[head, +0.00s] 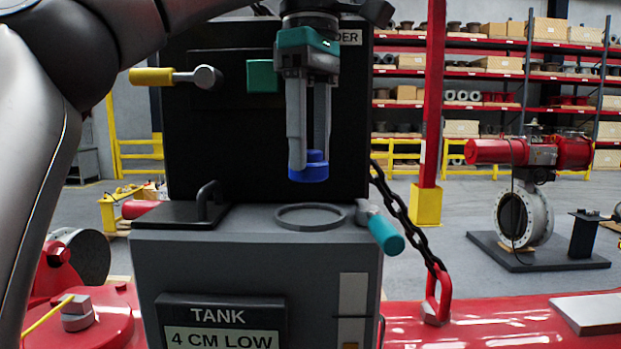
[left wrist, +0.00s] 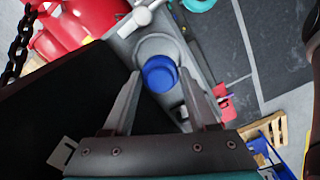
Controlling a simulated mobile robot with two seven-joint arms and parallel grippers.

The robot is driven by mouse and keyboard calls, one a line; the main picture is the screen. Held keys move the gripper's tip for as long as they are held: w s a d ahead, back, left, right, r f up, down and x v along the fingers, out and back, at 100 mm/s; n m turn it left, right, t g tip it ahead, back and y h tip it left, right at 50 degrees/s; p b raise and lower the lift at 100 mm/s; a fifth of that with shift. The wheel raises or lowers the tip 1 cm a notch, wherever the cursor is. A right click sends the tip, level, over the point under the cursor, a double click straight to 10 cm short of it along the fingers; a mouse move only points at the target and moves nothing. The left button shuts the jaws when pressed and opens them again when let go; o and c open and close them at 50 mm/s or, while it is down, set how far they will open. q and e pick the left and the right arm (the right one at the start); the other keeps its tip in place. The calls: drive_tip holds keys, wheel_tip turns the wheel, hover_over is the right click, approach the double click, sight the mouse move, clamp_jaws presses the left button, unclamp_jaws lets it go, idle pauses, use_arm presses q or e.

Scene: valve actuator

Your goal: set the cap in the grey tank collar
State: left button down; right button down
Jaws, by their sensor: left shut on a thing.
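The blue cap (head: 309,173) is held at the lower end of my left gripper (head: 310,158), whose fingers point straight down. The cap looks upright and hangs above the grey tank collar (head: 311,217), with a clear gap between them. The collar is a raised ring on top of the grey tank box (head: 230,262). In the left wrist view the cap (left wrist: 160,76) sits between the two fingers, and the collar (left wrist: 158,46) shows behind it, partly covered by the cap. My right gripper is not in view.
A teal-tipped lever (head: 385,232) stands right of the collar. A black handle (head: 208,201) on a plate is left of it. A black panel (head: 225,150) rises behind, with a yellow-handled lever (head: 152,77). A black chain (head: 402,215) hangs at the right.

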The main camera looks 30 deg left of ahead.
sight(311, 180)
use_arm(q)
drive_tip(key=shift+f, duration=1.75)
drive_tip(key=shift+w+f, duration=0.2)
drive_tip(key=shift+f, duration=0.5)
drive_tip(key=shift+f, duration=0.1)
drive_tip(key=shift+c, duration=1)
unclamp_jaws()
drive_tip(key=shift+r, duration=3.9)
